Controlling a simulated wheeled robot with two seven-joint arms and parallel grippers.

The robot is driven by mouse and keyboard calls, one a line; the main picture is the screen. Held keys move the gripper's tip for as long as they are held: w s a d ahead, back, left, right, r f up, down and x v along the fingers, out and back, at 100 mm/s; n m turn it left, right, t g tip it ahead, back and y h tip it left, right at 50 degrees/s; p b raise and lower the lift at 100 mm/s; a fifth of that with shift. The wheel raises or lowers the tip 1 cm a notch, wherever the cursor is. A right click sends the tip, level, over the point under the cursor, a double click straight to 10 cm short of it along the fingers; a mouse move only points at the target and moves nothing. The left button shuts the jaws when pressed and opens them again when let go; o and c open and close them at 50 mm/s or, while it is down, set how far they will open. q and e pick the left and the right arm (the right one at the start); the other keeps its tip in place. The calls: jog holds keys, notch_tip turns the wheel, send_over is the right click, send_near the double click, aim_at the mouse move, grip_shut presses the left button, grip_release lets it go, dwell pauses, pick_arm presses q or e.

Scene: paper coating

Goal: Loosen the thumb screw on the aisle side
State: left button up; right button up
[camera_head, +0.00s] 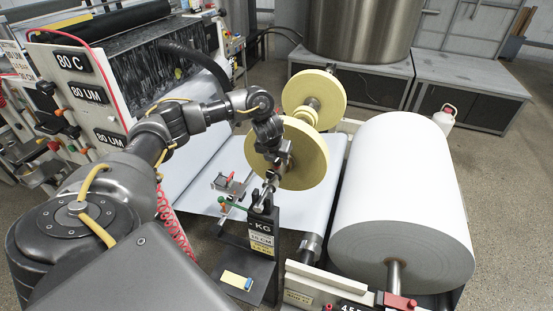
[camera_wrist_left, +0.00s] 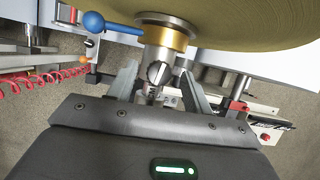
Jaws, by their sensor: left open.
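My left gripper (camera_head: 279,158) hangs by the near face of the yellow roll (camera_head: 313,152), at its metal shaft. In the wrist view its two fingers (camera_wrist_left: 158,88) are open and apart. Between and just beyond them is a small silver piece (camera_wrist_left: 157,73) with a flat upright tab, which looks like the thumb screw. It sits on the shaft end below a brass collar (camera_wrist_left: 166,37). I cannot tell whether either finger touches it. In the head view the gripper and wrist hide the screw. My right gripper is in neither view.
A blue-knobbed lever (camera_wrist_left: 108,24) juts out left of the collar. A black stand marked KG (camera_head: 264,228) is below the gripper. A large white paper roll (camera_head: 400,190) is at right, and the coating machine (camera_head: 75,85) at left. Bare floor shows at far right.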

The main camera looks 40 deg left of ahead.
pick_arm(q)
jog(key=p+v, duration=0.2)
jog(key=v, duration=0.8)
jog(key=shift+r, duration=0.2)
jog(key=shift+s, duration=0.1)
